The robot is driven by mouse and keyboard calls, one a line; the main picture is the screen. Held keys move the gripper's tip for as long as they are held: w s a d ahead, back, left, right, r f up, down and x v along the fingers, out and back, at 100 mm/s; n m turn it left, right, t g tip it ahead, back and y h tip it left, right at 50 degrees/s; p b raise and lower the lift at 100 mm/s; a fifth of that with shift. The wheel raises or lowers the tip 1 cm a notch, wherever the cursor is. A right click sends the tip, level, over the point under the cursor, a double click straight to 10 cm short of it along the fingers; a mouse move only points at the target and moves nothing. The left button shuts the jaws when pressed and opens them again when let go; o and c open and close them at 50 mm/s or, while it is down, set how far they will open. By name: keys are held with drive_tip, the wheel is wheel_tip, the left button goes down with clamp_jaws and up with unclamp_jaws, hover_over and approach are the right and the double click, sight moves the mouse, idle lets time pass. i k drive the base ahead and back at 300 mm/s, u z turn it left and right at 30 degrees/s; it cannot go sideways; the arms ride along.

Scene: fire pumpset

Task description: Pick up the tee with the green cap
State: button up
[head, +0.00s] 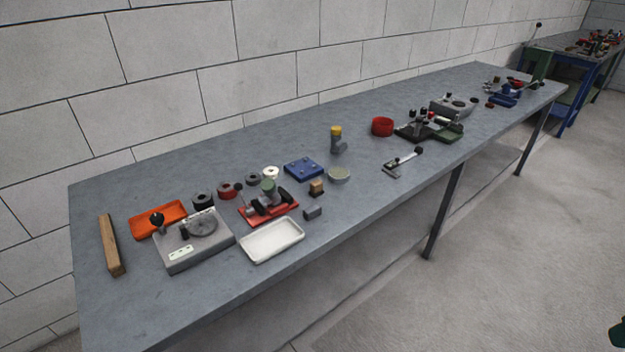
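A grey tee with a dull green cap (268,187) sits in or on a red fixture (262,212) near the middle left of the long grey bench. Dark parts lie against the tee, so I cannot tell how it is held. A second grey tee (338,147) with a yellow cap (336,131) stands upright farther right. My gripper is not in view.
A white tray (272,241) lies in front of the red fixture. A grey device with a round plate (180,254) is at its left, and a blue plate (303,169) behind right. An orange tray (157,219) and wooden bar (112,246) are farther left. The bench's front-left surface is clear.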

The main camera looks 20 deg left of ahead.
sight(275, 198)
drive_tip(key=z, duration=0.1)
drive_tip(key=i, duration=0.75)
drive_tip(key=u, duration=0.65)
drive_tip(key=i, duration=0.45)
drive_tip(key=u, duration=0.35)
